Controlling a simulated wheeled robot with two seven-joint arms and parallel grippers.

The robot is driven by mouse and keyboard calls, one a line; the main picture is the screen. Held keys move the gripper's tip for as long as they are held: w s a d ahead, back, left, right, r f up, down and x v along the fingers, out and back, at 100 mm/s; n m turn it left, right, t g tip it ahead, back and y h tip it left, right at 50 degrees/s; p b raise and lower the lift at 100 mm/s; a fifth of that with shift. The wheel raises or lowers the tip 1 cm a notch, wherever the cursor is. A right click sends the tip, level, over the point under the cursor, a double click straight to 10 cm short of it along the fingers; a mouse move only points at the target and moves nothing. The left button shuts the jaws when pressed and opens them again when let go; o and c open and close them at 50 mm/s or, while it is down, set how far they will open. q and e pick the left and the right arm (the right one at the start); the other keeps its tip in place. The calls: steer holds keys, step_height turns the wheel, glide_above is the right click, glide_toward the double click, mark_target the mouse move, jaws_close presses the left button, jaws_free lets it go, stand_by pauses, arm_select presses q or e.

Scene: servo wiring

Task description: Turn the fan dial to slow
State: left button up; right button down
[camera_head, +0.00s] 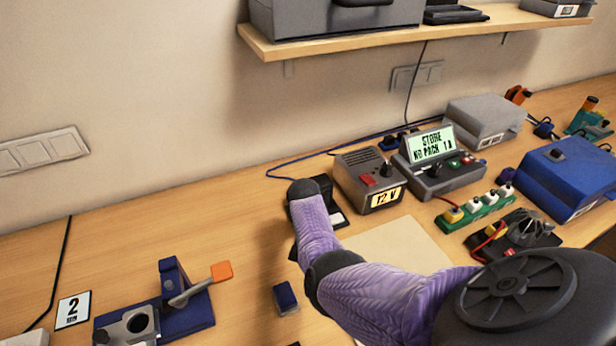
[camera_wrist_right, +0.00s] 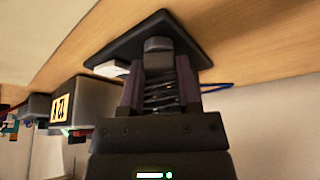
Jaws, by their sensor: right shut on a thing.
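In the right wrist view, a dark round dial (camera_wrist_right: 157,45) stands on a flat black plate (camera_wrist_right: 195,50) with rounded corners. My right gripper (camera_wrist_right: 158,62) is shut on the dial, one finger on each side. No mark showing the dial's setting can be read. In the head view my right arm comes in from the lower right and hides the gripper and dial. Part of the black plate (camera_head: 336,217) shows beside the arm, in front of the 12 V box. My left gripper is not in view.
The 12 V box (camera_head: 370,179) stands close behind the plate, with a display unit (camera_head: 436,174) reading "STORE NO PACK 1A" to its right. A small blue block (camera_head: 286,297) and a blue fixture with an orange-tipped lever (camera_head: 188,297) are at left front. The left table is mostly clear.

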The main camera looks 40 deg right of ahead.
stand_by(0.4)
steer(key=shift+c, duration=1.6)
jaws_free()
steer(key=p+v, duration=0.6)
steer(key=v, duration=0.4)
steer(key=shift+f, duration=0.1)
